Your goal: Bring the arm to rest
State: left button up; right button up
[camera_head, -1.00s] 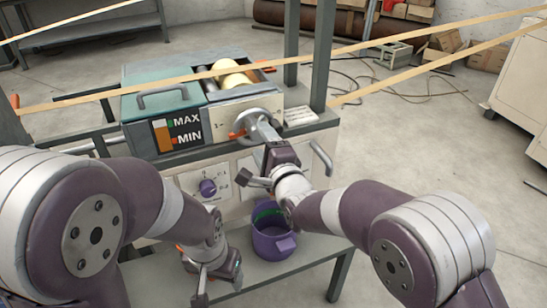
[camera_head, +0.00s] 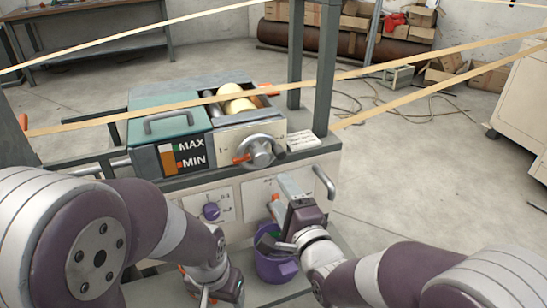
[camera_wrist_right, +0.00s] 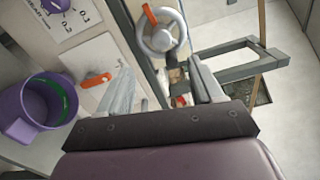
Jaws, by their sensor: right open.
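My right gripper (camera_head: 282,214) is in front of the machine's front panel, below the hand wheel (camera_head: 259,151) and above the purple mug (camera_head: 277,268). It is open and empty, with its two fingers (camera_wrist_right: 165,88) apart in the right wrist view. The grey hand wheel with an orange handle is clear of the fingers; it also shows at the top of the right wrist view (camera_wrist_right: 160,32). My left gripper (camera_head: 213,292) hangs low at the bottom of the head view, left of the mug. Its finger gap is unclear.
The machine has a teal lid (camera_head: 167,127), a MAX/MIN gauge (camera_head: 184,157), a purple knob (camera_head: 211,211) and grey posts (camera_head: 327,70). Tan bands (camera_head: 420,92) cross above it. A grey handle (camera_head: 324,182) is right of my right gripper. Open floor lies to the right.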

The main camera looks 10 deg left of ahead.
jog(key=s+d+f+n+g+h, duration=0.3)
jog(key=d+f+n+g, duration=0.1)
jog(key=f+n, duration=0.25)
jog(key=s+d+f+n+g+h, duration=0.3)
jog(key=d+f+n+g, duration=0.15)
jog(key=f, duration=0.25)
jog(key=s+d+n+g+h, duration=0.1)
jog(key=s+d+g, duration=0.15)
jog(key=d, duration=0.35)
jog(key=s+d+g+h, duration=0.1)
jog(key=s+d+h, duration=0.1)
jog(key=s+d, duration=0.35)
jog(key=s+d+n+g+h, duration=0.1)
jog(key=s+d+g, duration=0.1)
jog(key=d, duration=0.6)
notch_tip(320, 180, up, 31)
jog(key=p, duration=3.1)
jog(key=shift+a, duration=0.35)
jog(key=shift+f, duration=0.1)
